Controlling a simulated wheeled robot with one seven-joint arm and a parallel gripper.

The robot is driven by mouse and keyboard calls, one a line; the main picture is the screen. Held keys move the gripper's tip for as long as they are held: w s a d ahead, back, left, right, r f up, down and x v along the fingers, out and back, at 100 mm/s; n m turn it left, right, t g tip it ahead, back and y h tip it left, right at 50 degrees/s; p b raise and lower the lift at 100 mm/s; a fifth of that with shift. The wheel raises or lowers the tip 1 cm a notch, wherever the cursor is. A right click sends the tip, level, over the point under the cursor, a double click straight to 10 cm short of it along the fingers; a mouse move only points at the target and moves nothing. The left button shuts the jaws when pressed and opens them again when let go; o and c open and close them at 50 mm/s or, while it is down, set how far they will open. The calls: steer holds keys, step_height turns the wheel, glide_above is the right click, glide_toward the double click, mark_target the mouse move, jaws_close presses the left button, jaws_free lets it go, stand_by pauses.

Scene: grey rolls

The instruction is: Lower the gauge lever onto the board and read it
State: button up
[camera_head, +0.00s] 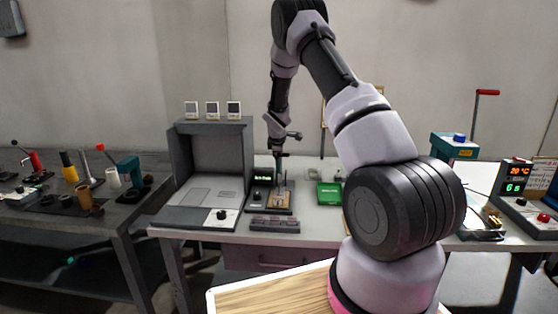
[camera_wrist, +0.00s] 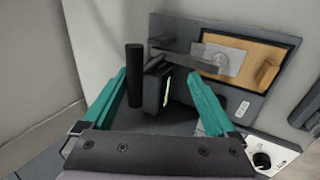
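The gauge stand (camera_head: 257,205) sits on the white bench, left of centre in the head view. Its brown board (camera_wrist: 262,50) lies in a dark frame at the upper right of the wrist view, with a grey metal plate (camera_wrist: 222,62) on it. A black upright cylinder (camera_wrist: 135,76), which looks like the lever's handle, stands between my fingers. A dark display box with green text (camera_wrist: 155,85) is beside it. My gripper (camera_wrist: 158,74) has teal fingers, wide apart, with no visible contact on the handle. In the head view my gripper (camera_head: 279,170) is above the stand, too small for detail.
A grey booth (camera_head: 215,160) with several small displays on top stands left of the stand. A green box (camera_head: 328,194) is to its right, and a dark strip (camera_head: 274,224) lies in front. A white knob panel (camera_wrist: 272,155) shows at the lower right of the wrist view.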

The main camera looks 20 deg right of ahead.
steer(key=shift+w+d+r, duration=0.1)
steer(key=shift+d+r, duration=0.05)
steer(key=shift+r, duration=0.15)
steer(key=v, duration=1)
steer(key=shift+s+r, duration=0.2)
steer(key=s+a+r+m+y, duration=0.1)
steer(key=s+r+m, duration=0.7)
steer(key=s+r, duration=1)
steer(key=s+a+r+m+y, duration=0.1)
steer(key=s+a+r+m, duration=0.1)
steer(key=s, duration=0.5)
steer(key=s+a+r+m+t+y, duration=0.1)
steer(key=s+r+m, duration=0.2)
steer(key=s, duration=0.5)
steer(key=s+a+r+m+t+y, duration=0.1)
steer(key=s+a+r+m, duration=0.1)
steer(key=s, duration=0.6)
steer(key=r+m, duration=0.1)
steer(key=m, duration=0.1)
steer(key=shift+a+r+m, duration=0.2)
steer(key=shift+a+m, duration=0.1)
steer(key=shift+a, duration=0.1)
